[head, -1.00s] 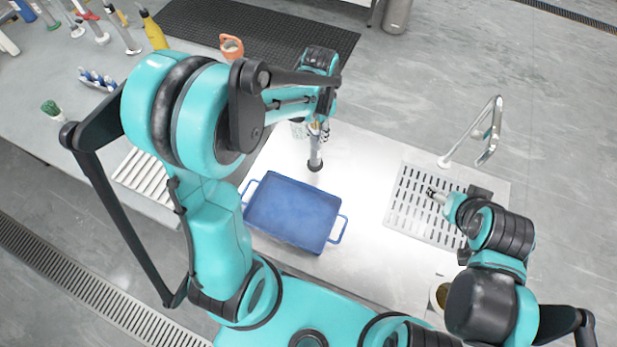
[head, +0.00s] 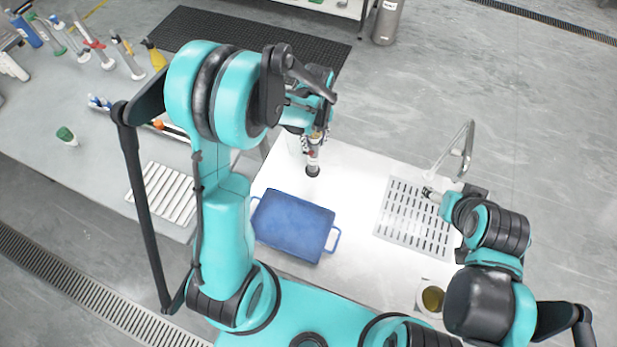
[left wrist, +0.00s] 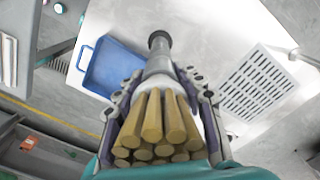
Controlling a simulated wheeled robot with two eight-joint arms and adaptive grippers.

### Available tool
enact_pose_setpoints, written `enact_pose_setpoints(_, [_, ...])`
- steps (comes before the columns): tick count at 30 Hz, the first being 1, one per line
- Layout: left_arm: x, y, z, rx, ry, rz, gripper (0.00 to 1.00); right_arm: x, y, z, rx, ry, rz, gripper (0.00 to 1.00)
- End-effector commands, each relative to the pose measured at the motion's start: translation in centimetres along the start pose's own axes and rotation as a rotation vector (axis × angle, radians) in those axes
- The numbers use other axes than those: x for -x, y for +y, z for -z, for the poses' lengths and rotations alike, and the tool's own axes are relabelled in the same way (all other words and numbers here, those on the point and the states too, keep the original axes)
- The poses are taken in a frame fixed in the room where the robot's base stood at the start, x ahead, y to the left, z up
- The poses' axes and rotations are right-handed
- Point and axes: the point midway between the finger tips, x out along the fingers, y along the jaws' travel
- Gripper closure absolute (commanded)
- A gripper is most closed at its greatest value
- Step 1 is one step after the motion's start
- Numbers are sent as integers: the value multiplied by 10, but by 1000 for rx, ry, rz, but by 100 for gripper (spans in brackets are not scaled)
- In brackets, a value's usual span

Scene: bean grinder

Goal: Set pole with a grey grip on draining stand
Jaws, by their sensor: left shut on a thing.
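My left gripper (head: 314,138) is shut on a grey pole (head: 313,157) with a black end, held over the white worktop behind the blue tray. In the left wrist view, the pole (left wrist: 159,62) points away between the fingers (left wrist: 160,95), and a bundle of tan rods sits at its near end. A white slatted rack (head: 163,193) lies on the grey table at left. A slotted draining panel (head: 388,222) is set in the worktop at right; I cannot tell which is the draining stand. My right gripper (head: 430,193) is over the panel's far edge, its jaws too small to judge.
The blue tray (head: 293,225) with handles stands between rack and panel. A tap (head: 462,150) rises behind the panel. A round container (head: 432,299) is near the front right. Several bottles and tools (head: 130,60) stand at the far left. The worktop between tray and panel is clear.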

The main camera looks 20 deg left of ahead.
Motion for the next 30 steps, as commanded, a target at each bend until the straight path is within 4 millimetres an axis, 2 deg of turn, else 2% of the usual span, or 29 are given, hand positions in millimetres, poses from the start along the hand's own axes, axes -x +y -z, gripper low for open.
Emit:
enact_pose_setpoints(15, [-60, -67, -77, -3, 0, 0, 100, -5, 0, -3, 0, 0, 0, 34])
enact_pose_setpoints(23, [-75, -75, -86, -3, 0, 0, 100, -5, 0, -4, 0, 0, 0, 34])
enact_pose_setpoints(30, [-107, -75, -85, -3, -1, 0, 100, -8, 0, -5, 0, 0, 0, 34])
